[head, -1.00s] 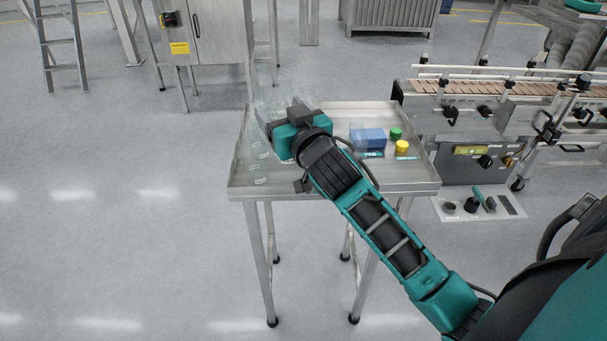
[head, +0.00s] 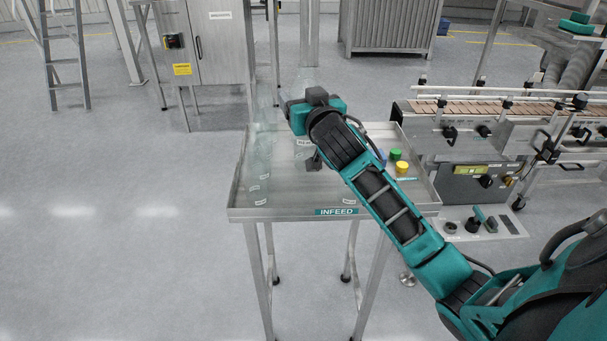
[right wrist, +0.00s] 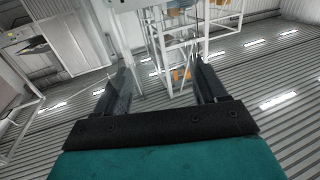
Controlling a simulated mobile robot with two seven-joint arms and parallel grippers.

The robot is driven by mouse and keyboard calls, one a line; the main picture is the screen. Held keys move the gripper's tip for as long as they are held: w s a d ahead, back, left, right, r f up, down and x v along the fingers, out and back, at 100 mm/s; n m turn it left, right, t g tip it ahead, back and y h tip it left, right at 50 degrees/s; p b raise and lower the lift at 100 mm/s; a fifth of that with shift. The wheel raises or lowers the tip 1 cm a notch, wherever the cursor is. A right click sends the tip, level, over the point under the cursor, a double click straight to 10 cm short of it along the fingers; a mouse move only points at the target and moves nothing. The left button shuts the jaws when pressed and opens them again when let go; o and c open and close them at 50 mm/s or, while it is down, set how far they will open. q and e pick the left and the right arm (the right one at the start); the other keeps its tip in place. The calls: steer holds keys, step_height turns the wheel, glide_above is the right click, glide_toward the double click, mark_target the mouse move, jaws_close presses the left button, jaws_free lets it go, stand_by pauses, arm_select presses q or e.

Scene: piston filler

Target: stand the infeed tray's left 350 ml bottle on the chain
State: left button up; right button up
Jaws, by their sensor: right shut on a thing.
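My right gripper (head: 298,106) is above the far part of the infeed tray (head: 285,213). It is shut on what looks like a clear bottle, seen only as a faint outline. In the right wrist view the gripper's fingers (right wrist: 162,78) stand apart with see-through material between them. Other clear bottles (head: 260,165) with small white labels stand along the tray's left side; their outlines are too faint to separate. The chain (head: 480,107), a run of brown slats, lies on the conveyor at the right, well away from the gripper. My left gripper is out of view.
A green cap (head: 395,154) and a yellow cap (head: 402,168) sit on the tray's right side, near my forearm. Guide rails (head: 500,90) and black knobs edge the conveyor. A cabinet (head: 215,45) stands behind the tray.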

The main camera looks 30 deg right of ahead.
steer(key=shift+f+b, duration=1.75)
steer(key=shift+f, duration=6.3)
steer(key=shift+f, duration=0.15)
steer(key=o, duration=1)
steer(key=shift+o, duration=0.2)
